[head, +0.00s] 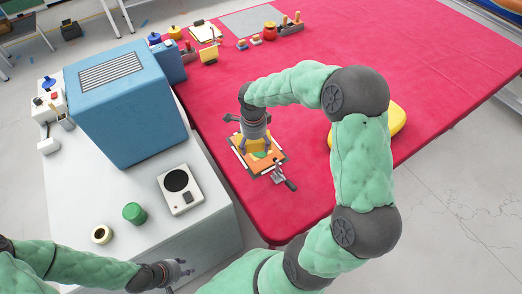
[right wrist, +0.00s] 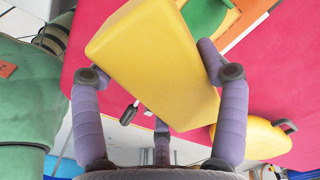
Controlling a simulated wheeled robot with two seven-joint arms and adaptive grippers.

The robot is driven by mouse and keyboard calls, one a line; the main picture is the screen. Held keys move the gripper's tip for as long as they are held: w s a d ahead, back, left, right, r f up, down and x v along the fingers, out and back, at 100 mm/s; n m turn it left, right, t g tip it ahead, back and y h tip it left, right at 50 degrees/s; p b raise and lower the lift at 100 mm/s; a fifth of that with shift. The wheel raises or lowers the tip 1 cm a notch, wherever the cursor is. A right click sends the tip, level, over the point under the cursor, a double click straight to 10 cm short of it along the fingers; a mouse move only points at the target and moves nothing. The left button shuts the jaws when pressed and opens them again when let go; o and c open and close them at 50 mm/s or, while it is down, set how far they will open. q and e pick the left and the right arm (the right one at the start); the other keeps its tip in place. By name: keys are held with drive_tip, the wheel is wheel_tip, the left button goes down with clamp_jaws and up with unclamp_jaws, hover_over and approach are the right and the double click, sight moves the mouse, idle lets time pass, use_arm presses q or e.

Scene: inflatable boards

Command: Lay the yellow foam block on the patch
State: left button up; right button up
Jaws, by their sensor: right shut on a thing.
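The yellow foam block (right wrist: 155,60) fills the middle of the right wrist view, tilted, with a finger of my right gripper (right wrist: 160,80) on each side of it. In the head view my right gripper (head: 257,146) points down over an orange sheet (head: 274,160) with white edges. The green patch (head: 261,155) lies on this sheet, partly hidden by the gripper and block. The patch (right wrist: 204,14) also shows beyond the block in the right wrist view; the block seems apart from it. My left gripper (head: 186,268) is open and empty at the lower left.
A dark-handled tool (head: 284,177) lies close by the sheet. A yellow rounded thing (head: 398,118) lies behind my right arm on the red table (head: 440,60). The white cabinet (head: 150,235) at left bears a blue box, scale, green jar and tape roll.

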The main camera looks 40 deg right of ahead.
hover_over(261, 154)
drive_tip(key=f, duration=0.4)
drive_tip(key=shift+s+a+b, duration=0.1)
drive_tip(key=shift+a+b, duration=0.2)
drive_tip(key=shift+d+f+b, duration=0.15)
drive_tip(key=shift+f+b, duration=0.1)
drive_tip(key=shift+f, duration=0.75)
drive_tip(key=shift+d+f+b, duration=0.15)
drive_tip(key=shift+f+b, duration=0.05)
drive_tip(key=shift+f, duration=0.75)
drive_tip(key=shift+f, duration=0.1)
drive_tip(key=o, duration=0.9)
drive_tip(key=shift+c, duration=0.2)
